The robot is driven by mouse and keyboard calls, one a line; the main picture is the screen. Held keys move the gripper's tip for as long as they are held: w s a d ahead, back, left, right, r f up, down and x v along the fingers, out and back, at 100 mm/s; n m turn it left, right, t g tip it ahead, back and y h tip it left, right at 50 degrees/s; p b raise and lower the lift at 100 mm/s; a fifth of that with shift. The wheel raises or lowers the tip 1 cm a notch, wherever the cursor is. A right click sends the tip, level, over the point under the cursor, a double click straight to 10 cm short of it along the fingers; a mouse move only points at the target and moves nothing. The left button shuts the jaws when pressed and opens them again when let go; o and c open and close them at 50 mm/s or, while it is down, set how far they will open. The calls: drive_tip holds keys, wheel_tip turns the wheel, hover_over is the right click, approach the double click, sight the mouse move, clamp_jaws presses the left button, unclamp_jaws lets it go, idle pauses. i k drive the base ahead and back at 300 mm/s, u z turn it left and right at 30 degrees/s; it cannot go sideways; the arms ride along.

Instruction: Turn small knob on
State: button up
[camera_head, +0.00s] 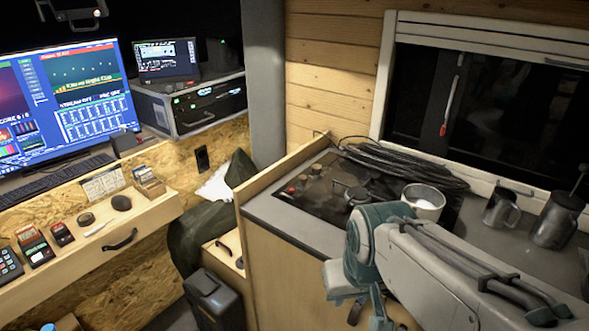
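A dark cooktop (325,204) is set into the grey counter. Small knobs stand along its left edge: a reddish one (290,190) nearest me, and darker ones (316,169) further back. Which of them is the task's small knob, and which way each is turned, I cannot tell at this size. My arm comes in from the lower right. My gripper (368,314) hangs at the bottom centre, in front of the counter, to the right of and nearer than the knobs, and apart from them. It appears to hold nothing. Its finger opening is not clear.
A white pot (424,198) and a dark round item (357,194) are on the cooktop. Coiled black cable (400,162) lies behind. A metal mug (500,210) and jar (556,222) stand right. A wooden ledge (280,172) borders the knobs' left side.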

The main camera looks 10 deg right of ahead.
sight(302, 179)
drive_tip(key=z, duration=0.05)
drive_tip(key=k, duration=1.1)
drive_tip(key=u, duration=1.2)
drive_tip(key=i, duration=1.65)
drive_tip(key=z, duration=0.95)
drive_tip(key=i, duration=0.45)
drive_tip(key=z, duration=0.55)
